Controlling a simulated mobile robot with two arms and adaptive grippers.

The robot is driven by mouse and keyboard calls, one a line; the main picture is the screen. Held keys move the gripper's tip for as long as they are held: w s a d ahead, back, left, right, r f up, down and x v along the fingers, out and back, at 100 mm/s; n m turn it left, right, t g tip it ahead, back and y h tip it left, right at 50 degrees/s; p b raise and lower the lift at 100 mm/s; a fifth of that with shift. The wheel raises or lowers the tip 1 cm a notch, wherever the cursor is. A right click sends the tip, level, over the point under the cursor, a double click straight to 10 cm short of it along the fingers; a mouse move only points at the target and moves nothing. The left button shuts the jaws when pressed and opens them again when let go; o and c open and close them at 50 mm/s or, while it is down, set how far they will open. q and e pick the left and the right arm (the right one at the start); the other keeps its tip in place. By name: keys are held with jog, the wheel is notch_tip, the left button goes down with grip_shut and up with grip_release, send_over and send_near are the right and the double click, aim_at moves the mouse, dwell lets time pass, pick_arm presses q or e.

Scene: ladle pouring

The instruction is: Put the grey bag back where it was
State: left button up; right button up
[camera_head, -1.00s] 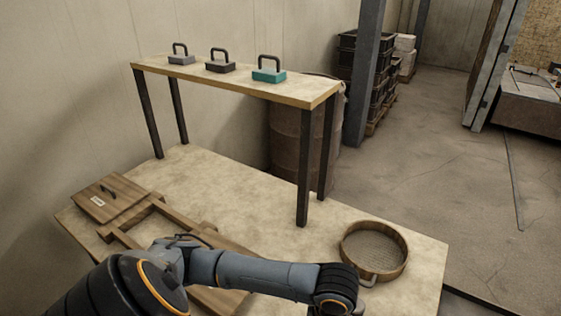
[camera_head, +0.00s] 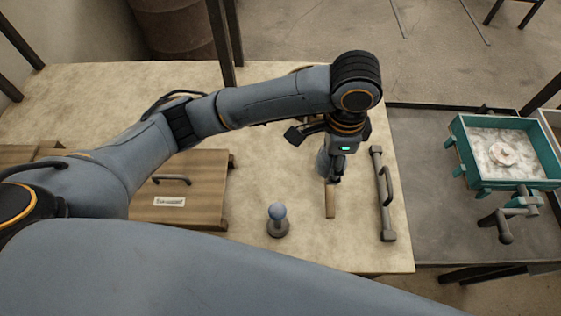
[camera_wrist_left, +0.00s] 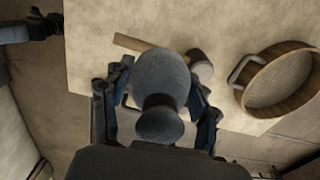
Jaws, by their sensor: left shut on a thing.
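The grey bag (camera_wrist_left: 160,85) is a rounded pouch with a narrow neck. It hangs between the fingers of my left gripper (camera_wrist_left: 158,100) in the left wrist view. In the head view my left gripper (camera_head: 336,178) points down over the right part of the pale table, shut on the bag, and a grey part of the bag (camera_head: 322,165) shows beside it. I cannot tell its exact height above the table.
A mallet lies below the gripper, its wooden handle (camera_head: 330,202) showing. A round sieve (camera_wrist_left: 282,75) and a teal crate (camera_head: 470,165) of white material are farther off.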

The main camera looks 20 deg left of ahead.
pick_arm(q)
jog(key=shift+w, duration=0.15)
jog(key=w+a+f+p, duration=0.2)
jog(key=w+a+f, duration=0.1)
jog(key=a, duration=0.4)
send_over(280, 162)
jog(key=d, duration=0.1)
notch_tip(280, 162, down, 5)
jog(key=shift+s+d+f, duration=0.1)
jog(key=shift+s, duration=0.05)
jog(key=shift+a+f, duration=0.35)
jog(key=shift+f, duration=0.05)
jog(key=f, duration=0.2)
jog(key=f+p, duration=0.1)
jog(key=shift+w+a+f, duration=0.1)
jog(key=shift+w+a, duration=0.1)
jog(key=shift+a, duration=0.05)
jog(key=shift+f, duration=0.25)
jog(key=shift+f, duration=0.15)
jog(key=o, duration=1.2)
jog(key=shift+c, duration=0.2)
